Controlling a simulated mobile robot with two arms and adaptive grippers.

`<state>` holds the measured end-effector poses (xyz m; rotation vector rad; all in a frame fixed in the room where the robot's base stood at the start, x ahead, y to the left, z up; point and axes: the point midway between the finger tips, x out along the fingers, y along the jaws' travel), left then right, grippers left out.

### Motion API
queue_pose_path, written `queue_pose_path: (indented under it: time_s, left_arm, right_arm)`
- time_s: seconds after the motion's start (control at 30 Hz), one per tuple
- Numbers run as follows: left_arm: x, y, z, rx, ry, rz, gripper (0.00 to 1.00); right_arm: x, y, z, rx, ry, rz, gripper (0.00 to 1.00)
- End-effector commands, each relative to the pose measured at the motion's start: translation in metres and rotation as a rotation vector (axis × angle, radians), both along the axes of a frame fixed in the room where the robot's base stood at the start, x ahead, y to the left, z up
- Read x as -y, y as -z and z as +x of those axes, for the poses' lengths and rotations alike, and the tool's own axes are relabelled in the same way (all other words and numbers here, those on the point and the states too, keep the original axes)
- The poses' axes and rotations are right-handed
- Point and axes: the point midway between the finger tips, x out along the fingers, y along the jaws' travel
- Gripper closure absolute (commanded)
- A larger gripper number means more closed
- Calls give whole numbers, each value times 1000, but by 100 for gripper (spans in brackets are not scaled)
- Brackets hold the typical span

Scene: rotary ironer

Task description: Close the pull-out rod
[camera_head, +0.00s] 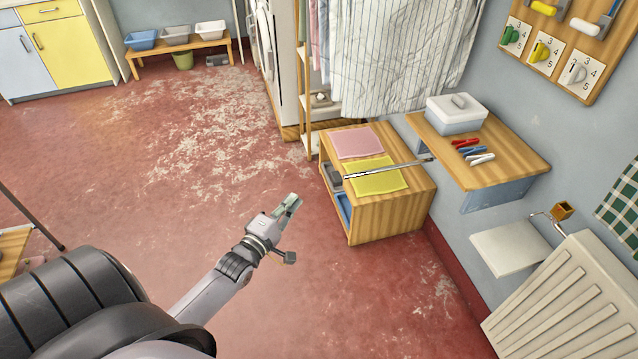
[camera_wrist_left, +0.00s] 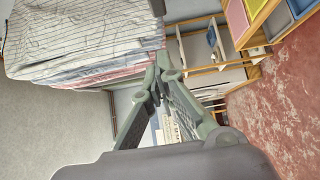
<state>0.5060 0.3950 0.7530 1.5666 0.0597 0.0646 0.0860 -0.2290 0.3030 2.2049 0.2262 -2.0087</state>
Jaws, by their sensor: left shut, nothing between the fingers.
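The pull-out rod (camera_head: 388,169) is a thin metal bar in the head view. It sticks out from the wall side, beside the wooden wall shelf, and passes over a low wooden cabinet. Its free end points left, towards the room. My left gripper (camera_head: 292,203) is left of and nearer than the cabinet, apart from the rod, above the red floor. Its fingers are together and empty; the left wrist view shows the fingertips (camera_wrist_left: 160,74) meeting. I cannot make out the rod in the left wrist view. My right gripper is not in view.
The low cabinet (camera_head: 395,218) carries a pink cloth (camera_head: 358,142) and a yellow cloth (camera_head: 375,180). The wall shelf (camera_head: 490,165) holds a white box and pegs. Striped sheets (camera_head: 400,60) hang behind. A white radiator (camera_head: 565,300) is at lower right. Open floor lies left.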

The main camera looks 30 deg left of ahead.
Motion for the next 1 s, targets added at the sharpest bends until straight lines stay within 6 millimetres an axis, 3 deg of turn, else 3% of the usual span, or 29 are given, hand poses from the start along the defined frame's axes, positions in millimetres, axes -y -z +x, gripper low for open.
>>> queue_pose_path:
  time_s: [0.33, 0.4, 0.63, 1.0]
  left_arm:
    - [-5, -1, 71, 1, 0, 3, 100]
    - [4, -1, 80, 0, 0, -1, 100]
    - [19, 0, 97, -2, 0, 1, 100]
    - [21, 1, 99, -3, 1, 4, 100]
  right_arm:
    - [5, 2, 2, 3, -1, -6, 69]
    - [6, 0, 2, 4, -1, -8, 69]
    - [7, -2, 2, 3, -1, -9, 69]
    - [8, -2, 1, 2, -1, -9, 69]
